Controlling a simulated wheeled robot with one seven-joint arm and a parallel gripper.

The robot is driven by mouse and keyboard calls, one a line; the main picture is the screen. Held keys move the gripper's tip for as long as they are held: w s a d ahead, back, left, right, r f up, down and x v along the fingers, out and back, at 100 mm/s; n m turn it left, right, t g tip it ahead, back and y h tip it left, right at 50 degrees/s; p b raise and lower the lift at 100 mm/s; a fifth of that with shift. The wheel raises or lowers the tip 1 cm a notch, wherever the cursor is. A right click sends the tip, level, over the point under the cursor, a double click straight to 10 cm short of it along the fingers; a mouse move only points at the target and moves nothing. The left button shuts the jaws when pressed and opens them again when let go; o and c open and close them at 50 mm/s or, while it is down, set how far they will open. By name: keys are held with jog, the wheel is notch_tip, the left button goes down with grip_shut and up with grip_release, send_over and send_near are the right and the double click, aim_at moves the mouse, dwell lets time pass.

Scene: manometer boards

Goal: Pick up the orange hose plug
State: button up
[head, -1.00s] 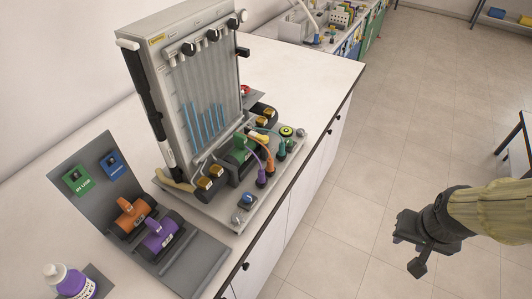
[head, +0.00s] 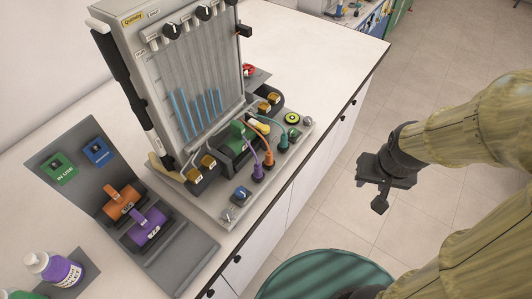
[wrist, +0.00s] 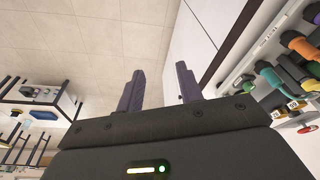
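The orange hose plug (head: 268,159) stands at the front of the manometer board's base plate, between a purple plug (head: 257,174) and a teal plug (head: 283,143). An orange hose runs from it toward the green block. An orange plug also shows at the right edge of the wrist view (wrist: 301,43). My gripper (head: 378,190) hangs over the floor, to the right of the bench and well apart from the plug. In the wrist view its two fingers (wrist: 158,90) are spread with nothing between them.
The tall manometer board (head: 195,85) stands behind the plugs. A grey stand (head: 195,265) at left carries orange and purple handled blocks. A purple-labelled bottle (head: 58,270) stands at lower left.

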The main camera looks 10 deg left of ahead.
jog(key=shift+o, duration=0.7)
jog(key=shift+s+d, duration=0.1)
jog(key=shift+s, duration=0.15)
jog(key=w+a+r+n+g+p, duration=0.1)
jog(key=w+a+r+p, duration=0.1)
jog(key=a, duration=0.7)
jog(key=w+a+r+p, duration=0.2)
jog(key=a+r, duration=0.3)
jog(key=a, duration=0.3)
jog(key=w+a+r+n+g+p, duration=0.1)
jog(key=w+a+r+p, duration=0.2)
jog(key=a, duration=0.6)
jog(key=shift+w+a+r+n+g, duration=0.35)
jog(key=shift+w+r, duration=0.1)
jog(key=shift+r, duration=0.1)
jog(key=shift+f, duration=0.1)
jog(key=p, duration=0.2)
send_over(269, 159)
jog(key=w+a, duration=0.1)
jog(key=w, duration=0.1)
notch_tip(269, 159, down, 12)
jog(key=shift+s+f, duration=0.1)
jog(key=shift+s, duration=0.05)
